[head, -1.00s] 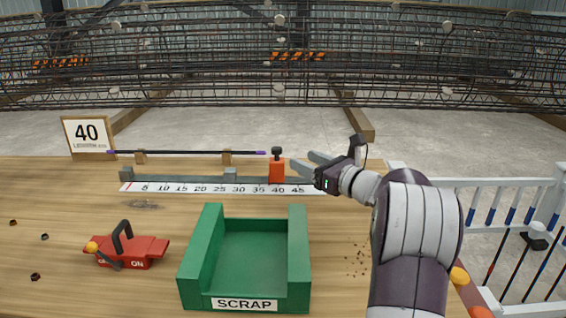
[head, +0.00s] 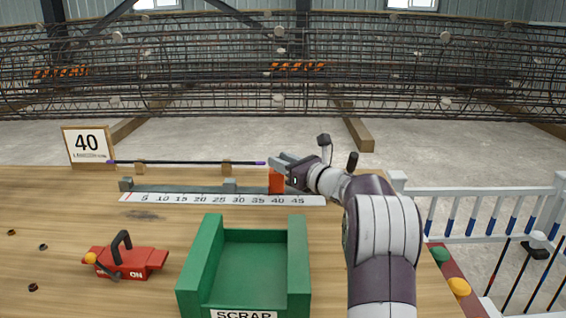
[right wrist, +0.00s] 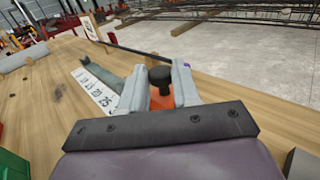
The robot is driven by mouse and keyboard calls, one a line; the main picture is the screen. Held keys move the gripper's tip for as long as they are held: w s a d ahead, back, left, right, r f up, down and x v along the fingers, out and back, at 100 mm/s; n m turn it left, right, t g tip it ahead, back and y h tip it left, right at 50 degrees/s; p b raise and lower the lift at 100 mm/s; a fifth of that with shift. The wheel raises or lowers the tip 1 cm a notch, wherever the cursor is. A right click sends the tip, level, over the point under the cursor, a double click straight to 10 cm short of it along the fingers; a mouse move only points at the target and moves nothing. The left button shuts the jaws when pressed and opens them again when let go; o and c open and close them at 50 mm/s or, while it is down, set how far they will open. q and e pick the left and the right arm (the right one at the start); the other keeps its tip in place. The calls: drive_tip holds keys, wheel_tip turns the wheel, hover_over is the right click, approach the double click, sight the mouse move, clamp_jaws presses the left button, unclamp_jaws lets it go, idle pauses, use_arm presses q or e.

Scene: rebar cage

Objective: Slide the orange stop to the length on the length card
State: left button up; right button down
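The orange stop (head: 276,181) stands on the grey rail (head: 200,188), behind about the 40 mark of the white ruler strip (head: 222,199). My right gripper (head: 281,167) is at the stop from the right. In the right wrist view its two fingers (right wrist: 161,88) lie on either side of the stop's black knob (right wrist: 160,76), with orange filling the gap between them; they look closed on the stop. A dark bar with purple ends (head: 190,163) lies behind the rail on wooden supports. My left gripper is out of view.
A green SCRAP box (head: 298,255) stands in front of the rail. A red switch box (head: 125,262) with a black handle is at the left. A white railing (head: 480,183) is at the right, and rebar cages lie behind the table.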

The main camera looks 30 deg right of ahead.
drive_tip(key=shift+s+d+f+b, duration=0.1)
drive_tip(key=shift+s+d+b, duration=0.3)
drive_tip(key=shift+d, duration=0.15)
drive_tip(key=shift+s+d+f+b, duration=0.1)
drive_tip(key=shift+s+d+b, duration=0.2)
drive_tip(key=shift+d, duration=0.2)
drive_tip(key=shift+r, duration=0.2)
drive_tip(key=c, duration=0.9)
unclamp_jaws()
drive_tip(key=shift+o, duration=0.2)
drive_tip(key=v, duration=1.2)
drive_tip(key=shift+s+d+p, duration=0.1)
drive_tip(key=shift+s+p, duration=0.25)
